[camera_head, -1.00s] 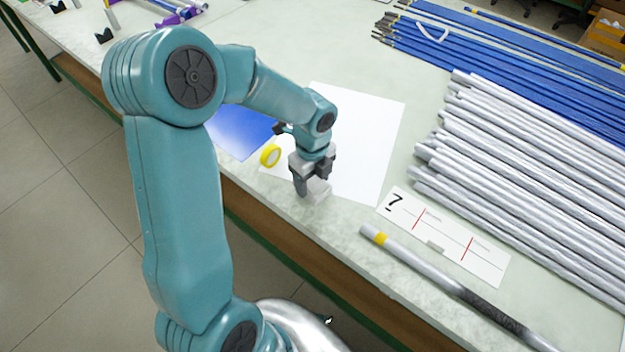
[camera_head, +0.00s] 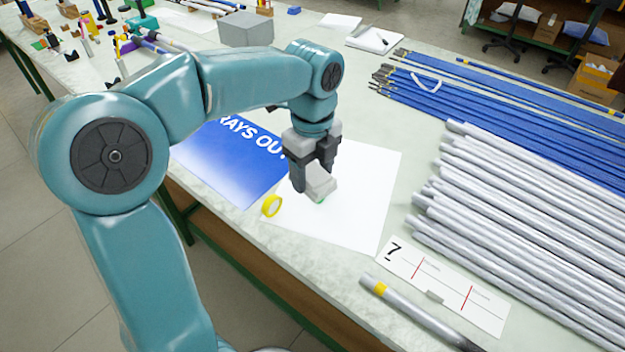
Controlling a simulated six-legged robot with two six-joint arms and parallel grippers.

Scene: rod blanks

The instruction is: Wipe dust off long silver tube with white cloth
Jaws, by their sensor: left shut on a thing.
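My left gripper (camera_head: 318,172) is shut on a small pale folded thing (camera_head: 320,188), which looks like the white cloth. It holds it over the white sheet, near the sheet's left part, and the fingers hide some of it. A small green spot shows under it, too small to name. A long silver tube (camera_head: 408,311) with a yellow band near its end lies alone along the table's front edge, to the right of the gripper and apart from it. A dark dusty patch shows at the lower edge of the picture, where the tube is cut off. My right gripper is not in view.
A card marked 7 (camera_head: 399,257) lies between the tube and a stack of silver tubes (camera_head: 520,215). Blue rods (camera_head: 480,90) lie behind. A yellow tape roll (camera_head: 272,206) and a blue printed sheet (camera_head: 225,165) lie left of the white sheet (camera_head: 370,190). A grey box (camera_head: 246,30) stands farther back.

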